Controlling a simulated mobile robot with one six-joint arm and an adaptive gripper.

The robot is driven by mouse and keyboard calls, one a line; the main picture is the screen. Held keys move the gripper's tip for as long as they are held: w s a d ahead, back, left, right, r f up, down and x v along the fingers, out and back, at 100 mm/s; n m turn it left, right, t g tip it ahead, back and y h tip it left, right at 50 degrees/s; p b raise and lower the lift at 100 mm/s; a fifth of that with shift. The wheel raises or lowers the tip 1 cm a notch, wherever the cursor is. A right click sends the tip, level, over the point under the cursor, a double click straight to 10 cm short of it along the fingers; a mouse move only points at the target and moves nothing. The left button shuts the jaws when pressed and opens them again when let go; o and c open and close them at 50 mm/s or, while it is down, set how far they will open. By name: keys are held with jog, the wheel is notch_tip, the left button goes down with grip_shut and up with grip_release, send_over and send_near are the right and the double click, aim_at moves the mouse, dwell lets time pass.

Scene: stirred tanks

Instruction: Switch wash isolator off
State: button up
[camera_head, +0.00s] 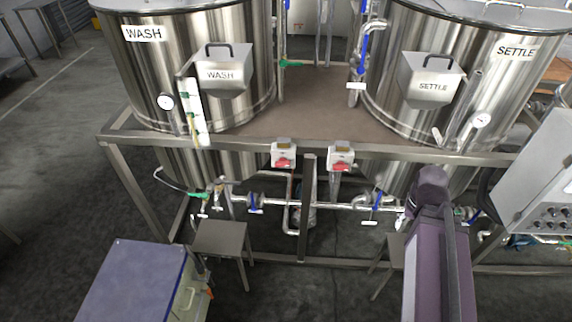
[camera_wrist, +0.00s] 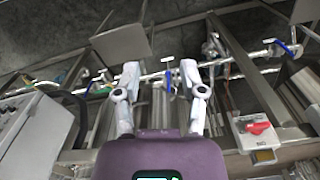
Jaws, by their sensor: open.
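Two white isolator boxes with red handles sit on the front rail between the tanks in the head view. The left one, on the wash tank's side, is the wash isolator (camera_head: 284,156). The right one is the settle-side isolator (camera_head: 340,158). Their handle positions are too small to tell. In the wrist view, which looks turned over, one isolator (camera_wrist: 257,130) shows at lower right, probably the settle-side one. My gripper (camera_wrist: 160,80) is open and empty, with its fingers wide apart, left of that isolator and apart from it. In the head view my purple arm hides the gripper.
The wash tank (camera_head: 130,70) stands left and the settle tank (camera_head: 400,105) right, behind the steel frame rail (camera_head: 230,149). Pipes with blue-handled valves (camera_head: 253,203) run below. A control panel (camera_head: 550,185) is at right. A stool (camera_head: 221,238) and purple-topped box (camera_head: 140,280) stand in front.

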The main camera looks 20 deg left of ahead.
jog(key=shift+d, duration=0.2)
jog(key=w+a+t+y+b, duration=0.3)
jog(key=a+t+b, duration=0.15)
jog(key=a, duration=0.65)
jog(key=w+a+f+t+y+b, duration=0.1)
jog(key=w+a+t+y+b, duration=0.3)
jog(key=a, duration=0.7)
jog(key=w+a+t+y+b, duration=0.25)
jog(key=a+b, duration=0.35)
jog(key=a, duration=0.5)
jog(key=s+a+f+m+t+h+b, duration=0.5)
jog(key=m+b, duration=0.5)
jog(key=m, duration=0.2)
jog(key=shift+a+f+m+t, duration=0.15)
jog(key=shift+a+m+t, duration=0.15)
jog(key=shift+a+t, duration=0.65)
